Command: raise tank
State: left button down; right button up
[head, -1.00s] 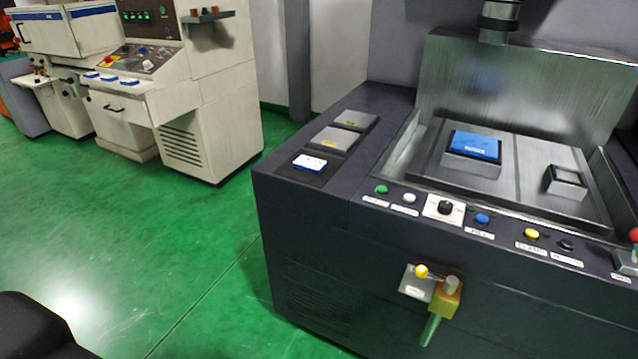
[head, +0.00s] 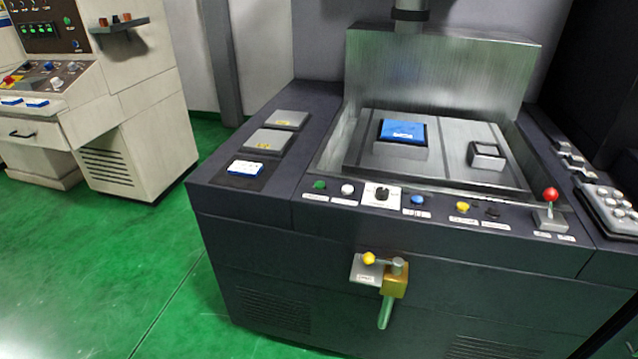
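The spark erosion machine (head: 250,228) stands ahead in the head view, dark grey with a recessed work tank (head: 336,150). In the tank lie a block with a blue top (head: 402,131) and a small dark-topped block (head: 487,154). A front strip carries a green button (head: 319,185), a white button (head: 347,188), a black rotary knob (head: 382,192), a blue button (head: 417,200), a yellow button (head: 462,207) and a red-ball lever (head: 551,196). Neither gripper is in view.
A beige machine (head: 130,120) with a control panel stands at the left. A grey keypad (head: 609,208) sits at the right end of the erosion machine. Two grey plates and a blue-white box (head: 247,170) lie on its left top. The green floor (head: 120,260) at left is clear.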

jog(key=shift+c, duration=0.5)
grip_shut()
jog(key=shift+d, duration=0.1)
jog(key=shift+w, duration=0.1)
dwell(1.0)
